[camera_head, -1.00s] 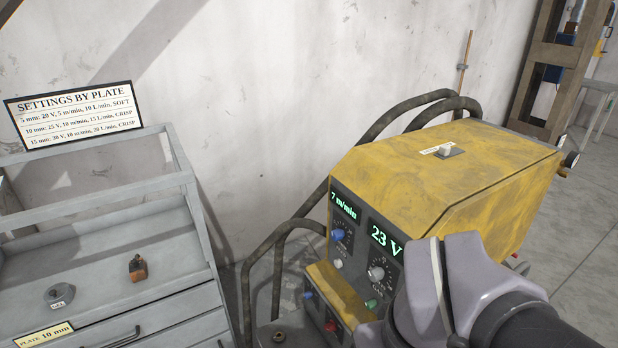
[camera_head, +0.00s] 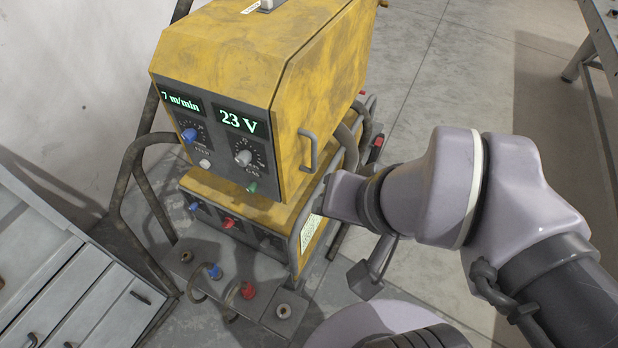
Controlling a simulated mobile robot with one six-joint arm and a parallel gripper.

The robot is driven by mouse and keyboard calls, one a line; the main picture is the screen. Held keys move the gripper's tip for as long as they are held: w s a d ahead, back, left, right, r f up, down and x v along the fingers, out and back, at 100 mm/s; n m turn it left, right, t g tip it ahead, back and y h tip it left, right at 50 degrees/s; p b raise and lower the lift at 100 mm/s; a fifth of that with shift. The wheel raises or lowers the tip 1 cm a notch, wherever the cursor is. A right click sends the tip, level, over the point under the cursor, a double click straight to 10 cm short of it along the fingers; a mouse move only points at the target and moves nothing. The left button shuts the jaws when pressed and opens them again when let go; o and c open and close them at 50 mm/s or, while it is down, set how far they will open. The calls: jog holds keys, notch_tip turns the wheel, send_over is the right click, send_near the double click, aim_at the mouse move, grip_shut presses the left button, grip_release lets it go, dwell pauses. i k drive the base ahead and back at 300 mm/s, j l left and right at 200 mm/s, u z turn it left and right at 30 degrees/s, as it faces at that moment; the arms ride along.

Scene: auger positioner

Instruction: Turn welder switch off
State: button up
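The yellow welder (camera_head: 225,60) stands left of centre, its dark front panel facing me. Its displays read 7 m/min and 23 V. On its top, at the upper picture edge, is a small pale switch-like part (camera_head: 266,5) beside a white label; it is partly cut off and its position cannot be read. The front has a blue knob (camera_head: 189,135), a grey knob (camera_head: 243,157) and a green part (camera_head: 252,187). My gripper (camera_head: 352,240) is right of the welder's lower part. Its two grey finger-like parts look spread, with nothing seen between them. Contact with the welder cannot be judged.
A handle (camera_head: 308,150) projects from the welder's right side. Dark tube rails and hoses run around it. A grey drawer cabinet (camera_head: 60,285) stands left. Floor (camera_head: 450,65) is open behind right; a table leg stands beyond.

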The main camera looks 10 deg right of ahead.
aim_at(229, 222)
jog(key=i+j+u, duration=0.1)
jog(key=j+u, duration=0.25)
jog(key=i+j+u, duration=0.1)
jog(key=u, duration=0.25)
jog(key=i+j+u, duration=0.15)
jog(key=j+u, duration=0.2)
